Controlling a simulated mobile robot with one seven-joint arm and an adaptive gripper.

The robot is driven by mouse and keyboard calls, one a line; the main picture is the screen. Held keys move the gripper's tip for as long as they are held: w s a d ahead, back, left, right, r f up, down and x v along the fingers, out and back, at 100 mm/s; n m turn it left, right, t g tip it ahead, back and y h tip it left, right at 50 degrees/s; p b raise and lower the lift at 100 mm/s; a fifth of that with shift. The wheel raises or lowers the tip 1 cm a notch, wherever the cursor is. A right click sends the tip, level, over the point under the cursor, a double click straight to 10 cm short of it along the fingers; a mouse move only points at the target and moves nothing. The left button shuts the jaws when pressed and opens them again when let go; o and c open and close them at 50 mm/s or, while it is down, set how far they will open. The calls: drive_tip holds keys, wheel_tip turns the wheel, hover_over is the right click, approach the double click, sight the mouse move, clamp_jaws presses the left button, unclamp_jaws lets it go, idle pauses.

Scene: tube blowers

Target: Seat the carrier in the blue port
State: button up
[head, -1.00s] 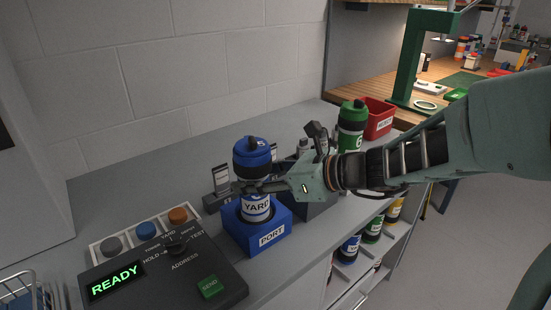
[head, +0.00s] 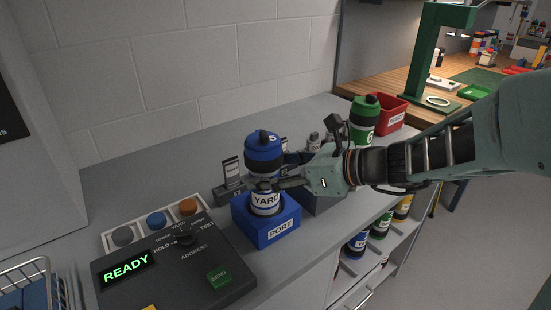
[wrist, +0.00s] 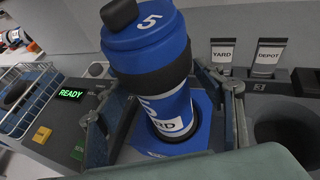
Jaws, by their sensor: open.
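The blue carrier (head: 264,157), with a black band, a "5" on its lid and a white YARD label, stands about upright in the blue port (head: 280,230). Its lower end is inside the port's opening; how deep it sits cannot be told. My gripper (head: 268,180) is open, with one finger on each side of the carrier's middle. In the wrist view, the fingers (wrist: 172,112) flank the carrier (wrist: 150,65). The right finger stands clear of it, and the left one is close beside it. The port (wrist: 203,110) shows below.
A control panel (head: 180,270) reading READY stands at the left front. Small YARD and DEPOT tags (wrist: 245,53) stand behind the port. A grey block with a round opening (wrist: 290,128) adjoins it. A green carrier (head: 363,122) and a red bin (head: 390,115) stand farther right.

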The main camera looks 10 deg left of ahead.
drive_tip(key=p+v, duration=0.1)
drive_tip(key=v, duration=0.9)
drive_tip(key=shift+d+r+p, duration=0.15)
drive_tip(key=shift+d+p, duration=0.05)
drive_tip(key=shift+p, duration=0.1)
drive_tip(key=shift+s, duration=0.1)
